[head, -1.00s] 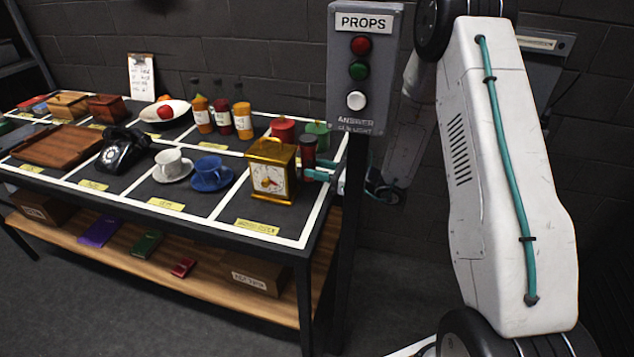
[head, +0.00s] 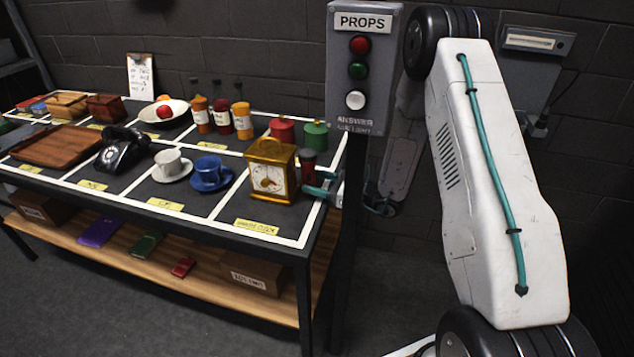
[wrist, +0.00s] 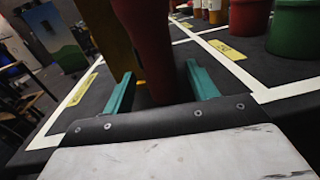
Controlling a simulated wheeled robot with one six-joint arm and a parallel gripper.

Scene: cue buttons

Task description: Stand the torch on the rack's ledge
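The torch (head: 308,162) appears to be the dark red cylinder with a black top, standing on the table just right of the gold clock. In the wrist view the dark red body of the torch (wrist: 152,50) rises between the teal fingers, its upper part out of frame. My gripper (head: 320,184) reaches in from the right, low at the torch. In the wrist view my gripper (wrist: 160,68) is open, with a finger on each side of the torch and a visible gap at the right finger. I cannot identify the rack or its ledge for sure.
The gold clock (head: 270,172) stands close left of the torch. Red (head: 283,130) and green (head: 316,136) canisters stand behind it. A button panel (head: 362,70) hangs above the table's right end. A grey unit (head: 534,42) is on the wall at right.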

